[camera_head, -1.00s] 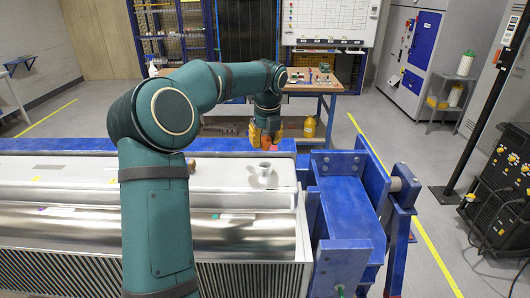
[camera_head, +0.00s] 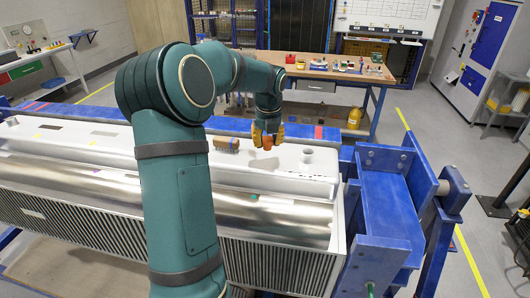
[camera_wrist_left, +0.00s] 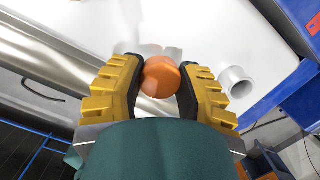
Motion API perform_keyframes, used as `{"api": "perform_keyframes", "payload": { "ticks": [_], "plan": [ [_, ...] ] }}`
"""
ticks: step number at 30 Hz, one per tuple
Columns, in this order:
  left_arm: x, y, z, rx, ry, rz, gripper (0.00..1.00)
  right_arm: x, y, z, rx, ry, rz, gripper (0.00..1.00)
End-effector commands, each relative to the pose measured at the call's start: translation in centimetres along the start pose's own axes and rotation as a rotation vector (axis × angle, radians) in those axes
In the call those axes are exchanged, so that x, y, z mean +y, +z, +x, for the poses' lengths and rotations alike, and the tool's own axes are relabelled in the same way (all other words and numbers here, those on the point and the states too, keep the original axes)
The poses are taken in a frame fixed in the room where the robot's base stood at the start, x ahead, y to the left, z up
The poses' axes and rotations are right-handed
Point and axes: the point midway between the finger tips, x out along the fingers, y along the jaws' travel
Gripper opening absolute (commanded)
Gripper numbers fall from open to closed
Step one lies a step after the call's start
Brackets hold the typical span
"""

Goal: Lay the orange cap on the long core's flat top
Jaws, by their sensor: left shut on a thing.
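My left gripper (camera_head: 266,140) has yellow fingers and is shut on the round orange cap (camera_head: 267,144). The cap shows clearly between the two fingers in the left wrist view (camera_wrist_left: 160,77). The long core (camera_head: 290,178) is a long body with a white flat top and a shiny rounded metal side. Its white top also shows in the left wrist view (camera_wrist_left: 195,30). The gripper and cap are over this top, left of a short white pipe stub (camera_head: 307,156). Whether the cap touches the top cannot be told. My right gripper is not in view.
A blue steel frame (camera_head: 390,210) stands at the core's right end, and a blue beam (camera_head: 220,124) runs behind it. A small brown block (camera_head: 226,144) sits on the top left of the gripper. A wooden workbench (camera_head: 330,70) stands behind.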

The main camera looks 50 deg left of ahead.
Motion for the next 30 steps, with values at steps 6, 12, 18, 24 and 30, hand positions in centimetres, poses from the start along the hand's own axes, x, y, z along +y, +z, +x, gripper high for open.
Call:
{"api": "perform_keyframes", "payload": {
  "ticks": [6,12,18,24,30],
  "plan": [
    [0.0,-0.3,1.7,0.001,0.001,0.0,0.2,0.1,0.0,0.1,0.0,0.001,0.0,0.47],
    [0.0,-0.6,4.1,0.0,0.001,0.001,0.2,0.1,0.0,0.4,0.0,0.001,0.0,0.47],
    [0.0,-0.6,4.1,-0.001,0.0,0.0,0.2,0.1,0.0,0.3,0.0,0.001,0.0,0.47],
    [0.0,-0.7,4.5,0.0,0.0,0.0,0.2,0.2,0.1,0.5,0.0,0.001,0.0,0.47],
    [0.0,-0.6,4.4,-0.001,0.0,0.0,0.63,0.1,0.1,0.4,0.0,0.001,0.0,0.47]
  ]
}}
